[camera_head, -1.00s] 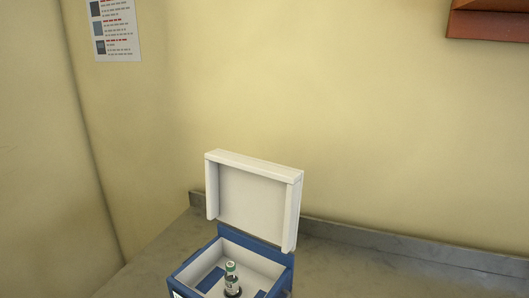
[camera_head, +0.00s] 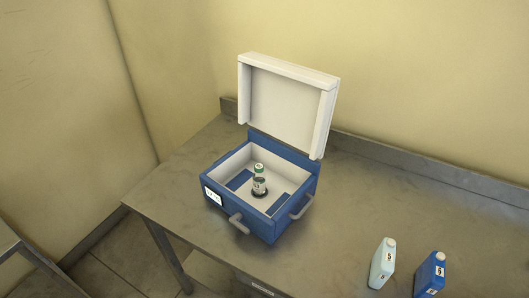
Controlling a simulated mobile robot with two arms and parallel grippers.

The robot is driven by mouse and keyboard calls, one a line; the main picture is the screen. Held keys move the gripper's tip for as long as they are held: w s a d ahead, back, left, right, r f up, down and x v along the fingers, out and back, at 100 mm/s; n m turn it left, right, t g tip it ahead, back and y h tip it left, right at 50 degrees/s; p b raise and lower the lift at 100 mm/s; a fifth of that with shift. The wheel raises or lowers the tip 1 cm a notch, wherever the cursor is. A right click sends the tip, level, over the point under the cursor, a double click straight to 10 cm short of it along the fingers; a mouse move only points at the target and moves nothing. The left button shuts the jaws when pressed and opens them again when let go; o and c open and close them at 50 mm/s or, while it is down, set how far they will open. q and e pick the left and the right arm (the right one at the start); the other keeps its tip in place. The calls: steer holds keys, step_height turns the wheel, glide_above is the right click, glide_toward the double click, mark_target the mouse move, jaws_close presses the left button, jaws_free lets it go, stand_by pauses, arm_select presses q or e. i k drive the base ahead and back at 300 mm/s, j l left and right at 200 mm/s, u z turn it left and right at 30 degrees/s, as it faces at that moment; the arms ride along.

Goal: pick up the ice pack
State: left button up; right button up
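A blue box (camera_head: 240,228) with a white inside stands on the grey table, its white lid (camera_head: 285,100) raised open. In it a small bottle with a green and white cap (camera_head: 259,180) stands upright between two flat blue pieces, one at the left (camera_head: 239,180) and one at the right (camera_head: 278,202). Outside the box, a pale flask-shaped pack (camera_head: 382,264) and a blue one (camera_head: 430,274) stand at the lower right, both with labels. I cannot tell for sure which of these is the ice pack. Neither gripper is in view.
The grey table (camera_head: 345,215) has a raised back edge along the yellow wall. Its top is clear between the box and the two packs. Handles (camera_head: 302,207) stick out from the box. Another metal surface (camera_head: 22,262) shows at the far left.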

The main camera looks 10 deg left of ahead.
mark_target(382, 264)
steer(key=l+z, duration=0.15)
steer(key=z, duration=0.2)
steer(key=l+z, duration=0.3)
steer(key=j, duration=0.1)
